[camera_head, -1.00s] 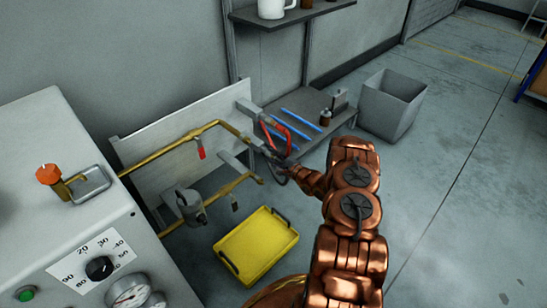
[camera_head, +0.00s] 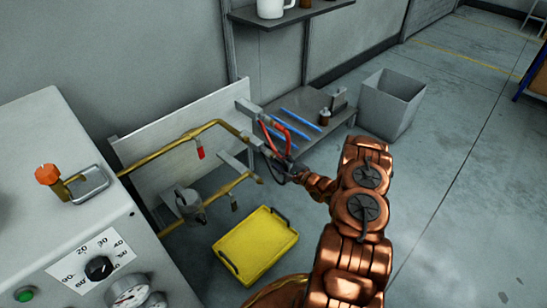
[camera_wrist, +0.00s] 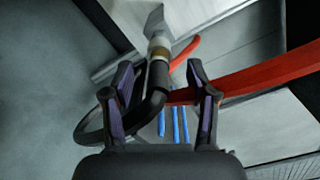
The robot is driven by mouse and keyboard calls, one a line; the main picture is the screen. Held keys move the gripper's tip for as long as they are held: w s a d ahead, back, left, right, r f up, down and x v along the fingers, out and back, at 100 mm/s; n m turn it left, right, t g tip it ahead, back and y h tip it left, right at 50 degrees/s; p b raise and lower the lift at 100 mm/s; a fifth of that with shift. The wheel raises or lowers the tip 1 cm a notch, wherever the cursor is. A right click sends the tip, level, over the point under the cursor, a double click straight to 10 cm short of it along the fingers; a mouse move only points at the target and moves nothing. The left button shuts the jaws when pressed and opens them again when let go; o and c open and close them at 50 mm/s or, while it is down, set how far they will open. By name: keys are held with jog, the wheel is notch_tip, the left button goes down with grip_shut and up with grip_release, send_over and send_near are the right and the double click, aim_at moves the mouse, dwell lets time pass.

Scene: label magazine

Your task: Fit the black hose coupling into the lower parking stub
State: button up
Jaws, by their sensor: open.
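The black hose coupling (camera_wrist: 158,76) is between my gripper's spread fingers in the wrist view. It is in line with a brass ring and a pale grey stub (camera_wrist: 157,24); I cannot tell how deeply it is seated. Its black hose (camera_wrist: 89,124) bends away to the left. My gripper (camera_wrist: 162,88) is open, with a gap visible on both sides of the coupling. In the head view my gripper (camera_head: 283,171) is small and dark, beside the wall panel's right end, and hides the coupling. Which stub this is cannot be told clearly.
A red hose (camera_wrist: 258,83) passes close behind the right finger. Brass pipes (camera_head: 170,150) run along the grey panel (camera_head: 150,165). A low shelf with blue rods (camera_head: 292,123) stands behind. A yellow tray (camera_head: 256,247) lies on the floor; a grey bin (camera_head: 388,105) stands at right.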

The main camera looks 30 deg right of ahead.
jog(key=v, duration=0.7)
jog(key=shift+s, duration=0.1)
dwell(0.4)
